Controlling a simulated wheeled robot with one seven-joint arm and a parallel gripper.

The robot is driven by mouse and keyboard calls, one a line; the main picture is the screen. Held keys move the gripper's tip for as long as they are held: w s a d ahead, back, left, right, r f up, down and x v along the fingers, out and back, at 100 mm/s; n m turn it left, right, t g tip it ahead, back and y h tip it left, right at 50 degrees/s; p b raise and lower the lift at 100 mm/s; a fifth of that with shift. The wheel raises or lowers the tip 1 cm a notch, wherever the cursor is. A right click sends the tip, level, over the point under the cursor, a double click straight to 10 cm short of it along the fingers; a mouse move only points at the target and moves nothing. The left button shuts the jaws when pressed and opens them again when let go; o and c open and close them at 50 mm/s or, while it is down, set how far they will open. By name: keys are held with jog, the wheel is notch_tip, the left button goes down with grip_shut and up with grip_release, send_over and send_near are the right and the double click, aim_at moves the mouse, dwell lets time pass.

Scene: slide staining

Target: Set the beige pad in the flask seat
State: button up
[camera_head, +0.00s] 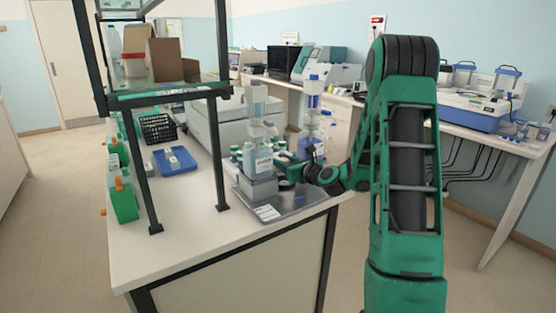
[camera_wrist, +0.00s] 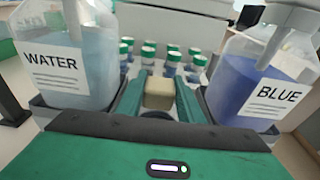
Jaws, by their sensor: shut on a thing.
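The beige pad (camera_wrist: 159,92) is between the fingers of my gripper (camera_wrist: 160,86) in the wrist view, and the gripper is shut on it. In the head view my gripper (camera_head: 293,163) is at the staining station, between the two big bottles; the pad is too small to make out there. A dark round shape (camera_wrist: 155,115) shows just on the near side of the pad, partly hidden by my gripper. I cannot tell whether it is the flask seat, nor whether the pad touches anything below.
A WATER bottle (camera_wrist: 62,80) stands close on the left and a BLUE bottle (camera_wrist: 262,90) close on the right, both in dark holders. Several green-capped vials (camera_wrist: 148,52) stand just beyond the pad. A blue tray (camera_head: 175,161) lies farther left on the bench.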

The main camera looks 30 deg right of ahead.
aim_at(285, 183)
jog(key=f, duration=0.2)
jog(key=shift+s+d+f, duration=0.15)
jog(key=shift+d+f, duration=0.2)
jog(key=shift+f, duration=1.05)
jog(key=shift+f, duration=0.3)
jog(key=o, duration=1.1)
jog(key=shift+c, duration=0.2)
jog(key=s, duration=0.3)
jog(key=s+r, duration=0.1)
jog(key=s, duration=0.6)
jog(key=shift+d+r, duration=0.25)
jog(key=shift+r, duration=0.05)
jog(key=shift+s, duration=0.25)
